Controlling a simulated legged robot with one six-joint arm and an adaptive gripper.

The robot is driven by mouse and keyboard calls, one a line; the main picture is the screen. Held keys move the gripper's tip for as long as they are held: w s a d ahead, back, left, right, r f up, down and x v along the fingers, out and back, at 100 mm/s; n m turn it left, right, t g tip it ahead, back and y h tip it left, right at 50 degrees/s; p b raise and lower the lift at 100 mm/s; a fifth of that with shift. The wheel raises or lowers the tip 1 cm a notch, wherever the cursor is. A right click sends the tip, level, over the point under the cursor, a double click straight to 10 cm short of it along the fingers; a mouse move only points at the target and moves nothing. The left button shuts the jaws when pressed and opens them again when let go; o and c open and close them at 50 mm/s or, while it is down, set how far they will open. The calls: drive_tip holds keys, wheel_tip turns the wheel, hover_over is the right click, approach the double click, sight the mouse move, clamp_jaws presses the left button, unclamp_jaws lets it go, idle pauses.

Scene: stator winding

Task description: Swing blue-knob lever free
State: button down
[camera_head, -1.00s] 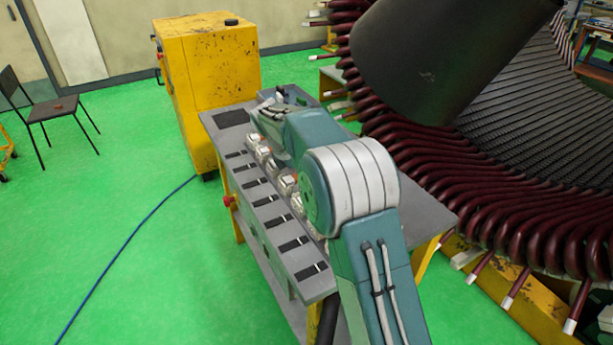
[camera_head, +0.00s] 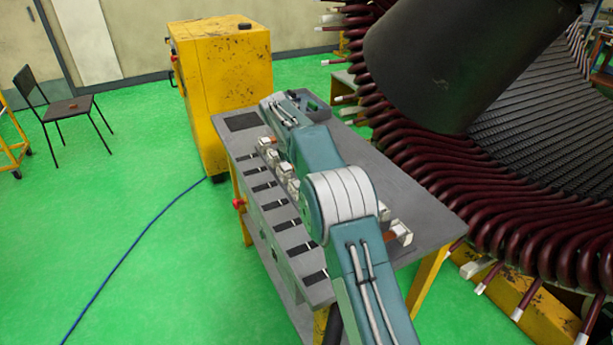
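My arm reaches from the bottom of the picture over the grey bench (camera_head: 420,205), and its far end is over the bench's back part. My gripper (camera_head: 290,97) is small there and mostly hidden by my wrist, so its fingers and anything between them cannot be made out. I cannot make out a blue-knob lever; my arm covers part of the bench. A red knob (camera_head: 239,203) sticks out from the bench's left side, apart from my arm.
Several pale blocks (camera_head: 400,233) stand on the bench beside my arm. Dark slots line its left edge. A yellow cabinet (camera_head: 225,85) stands behind. The large stator (camera_head: 540,130) with dark red coil ends fills the right. A blue hose (camera_head: 135,245) crosses the open green floor.

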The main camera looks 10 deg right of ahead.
drive_tip(key=shift+f, duration=0.15)
drive_tip(key=shift+c, duration=2.3)
unclamp_jaws()
drive_tip(key=shift+r, duration=0.2)
drive_tip(key=r, duration=0.8)
drive_tip(key=shift+w+a+r, duration=0.1)
drive_tip(key=shift+w+r, duration=0.1)
drive_tip(key=shift+r, duration=0.05)
drive_tip(key=shift+s+r, duration=0.1)
drive_tip(key=shift+r, duration=0.45)
